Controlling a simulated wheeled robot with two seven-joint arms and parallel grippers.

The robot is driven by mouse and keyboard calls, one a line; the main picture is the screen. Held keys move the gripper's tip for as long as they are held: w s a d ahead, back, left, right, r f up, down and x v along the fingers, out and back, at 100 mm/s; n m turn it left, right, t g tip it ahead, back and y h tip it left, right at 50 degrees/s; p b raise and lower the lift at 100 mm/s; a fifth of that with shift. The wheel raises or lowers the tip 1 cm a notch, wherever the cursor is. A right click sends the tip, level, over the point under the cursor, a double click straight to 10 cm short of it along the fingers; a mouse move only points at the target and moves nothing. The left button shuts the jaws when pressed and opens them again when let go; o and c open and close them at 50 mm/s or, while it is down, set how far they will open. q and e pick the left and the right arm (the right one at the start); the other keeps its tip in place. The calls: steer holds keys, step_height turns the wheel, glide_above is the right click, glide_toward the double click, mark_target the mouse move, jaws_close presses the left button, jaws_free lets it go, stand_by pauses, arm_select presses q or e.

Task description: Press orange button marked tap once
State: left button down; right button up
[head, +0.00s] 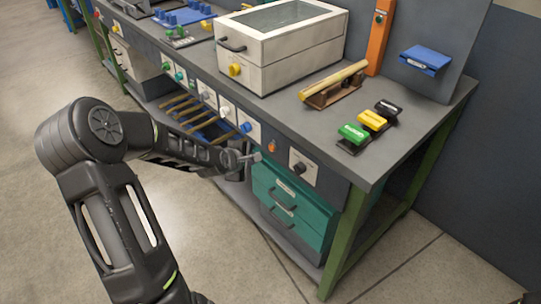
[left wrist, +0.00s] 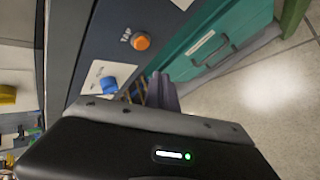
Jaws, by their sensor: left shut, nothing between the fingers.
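The orange button (head: 271,147) is on the front panel of the bench, between a blue knob and a black knob. In the left wrist view the orange button (left wrist: 141,41) is round, with the word TAP beside it. My left gripper (head: 256,157) is shut and empty, just in front of the panel and close to the button's lower left in the head view. In the left wrist view its closed fingers (left wrist: 163,92) lie below the button in the picture, with a visible gap. My right gripper is not in view.
A blue knob (head: 246,127) and a black knob (head: 299,167) flank the button. Teal drawers (head: 290,208) stand beneath. On the bench top (head: 285,115) are a white box (head: 280,45) and green, yellow and black blocks. The floor in front is clear.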

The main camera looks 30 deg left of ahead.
mark_target(271, 148)
arm_select(q)
steer(key=w+b, duration=0.1)
steer(key=w+d, duration=0.1)
steer(key=w, duration=0.1)
steer(key=shift+w+b, duration=0.3)
steer(key=shift+b, duration=0.1)
steer(key=shift+w+d, duration=0.1)
steer(key=shift+w, duration=0.05)
stand_by(1.6)
steer(key=shift+w, duration=0.25)
steer(key=shift+w+d, duration=0.15)
steer(key=shift+w, duration=0.2)
stand_by(0.7)
stand_by(0.3)
steer(key=shift+s+a+r+b, duration=0.1)
steer(key=shift+s+a+b, duration=0.1)
steer(key=shift+s+b, duration=0.65)
steer(key=shift+w, duration=0.15)
